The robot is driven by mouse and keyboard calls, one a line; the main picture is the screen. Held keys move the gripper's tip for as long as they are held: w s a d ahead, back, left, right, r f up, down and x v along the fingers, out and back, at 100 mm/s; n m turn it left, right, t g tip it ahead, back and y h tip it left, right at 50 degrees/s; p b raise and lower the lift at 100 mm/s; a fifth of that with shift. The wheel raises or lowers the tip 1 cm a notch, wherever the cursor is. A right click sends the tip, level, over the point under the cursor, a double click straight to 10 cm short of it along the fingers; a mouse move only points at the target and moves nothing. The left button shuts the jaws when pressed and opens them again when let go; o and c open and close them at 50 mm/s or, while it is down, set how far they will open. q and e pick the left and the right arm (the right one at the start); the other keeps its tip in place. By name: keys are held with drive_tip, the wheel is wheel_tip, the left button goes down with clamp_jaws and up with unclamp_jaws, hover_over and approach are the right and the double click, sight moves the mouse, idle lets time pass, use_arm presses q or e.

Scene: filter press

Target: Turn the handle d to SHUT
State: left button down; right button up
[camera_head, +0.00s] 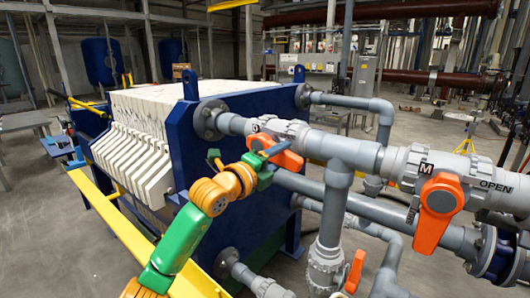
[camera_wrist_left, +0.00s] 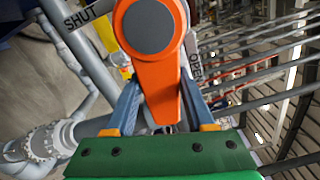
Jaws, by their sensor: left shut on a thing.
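The orange handle d (camera_head: 290,158) is on the grey valve by the small D tag (camera_head: 256,127), on the upper pipe beside the press. My left gripper (camera_head: 264,160), on a green and orange arm, is shut on this handle. In the left wrist view the handle (camera_wrist_left: 152,72) hangs between the two blue fingers of the left gripper (camera_wrist_left: 160,105), its round hub above them. A SHUT label (camera_wrist_left: 82,14) shows to the left of the hub. An OPEN label (camera_wrist_left: 193,62) shows close to the right of the handle. My right gripper is in neither view.
A second orange handle (camera_head: 436,213), by an M tag, is on the same pipe to the right. A third orange handle (camera_head: 355,271) is lower down. Grey pipes (camera_head: 345,200) crowd the right side. The blue press frame (camera_head: 240,105) and yellow rail (camera_head: 115,220) are at the left.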

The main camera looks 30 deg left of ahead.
use_arm(q)
drive_tip(key=shift+f+m, duration=0.3)
drive_tip(key=shift+f, duration=0.15)
drive_tip(key=shift+a+f+m+b, duration=0.3)
drive_tip(key=shift+f+m+b, duration=0.4)
drive_tip(key=shift+m+b, duration=0.35)
drive_tip(key=shift+a+f+m+b, duration=0.2)
drive_tip(key=shift+m+b, duration=0.15)
drive_tip(key=shift+m, duration=0.5)
drive_tip(key=a+m, duration=0.1)
drive_tip(key=m, duration=0.2)
drive_tip(key=a+f+m+b, duration=0.1)
drive_tip(key=a+m, duration=0.1)
drive_tip(key=m, duration=0.2)
drive_tip(key=a+m+b, duration=0.1)
drive_tip(key=a+m, duration=0.1)
drive_tip(key=m, duration=0.2)
drive_tip(key=shift+w+a+f, duration=0.1)
drive_tip(key=shift+w+f, duration=0.1)
drive_tip(key=shift+f, duration=0.05)
drive_tip(key=c, duration=0.6)
unclamp_jaws()
drive_tip(key=o, duration=0.4)
drive_tip(key=shift+a, duration=0.1)
drive_tip(key=shift+c, duration=0.2)
drive_tip(key=s+b, duration=0.6)
drive_tip(key=b, duration=0.1)
drive_tip(key=shift+s+a+f, duration=0.25)
drive_tip(key=shift+s, duration=0.1)
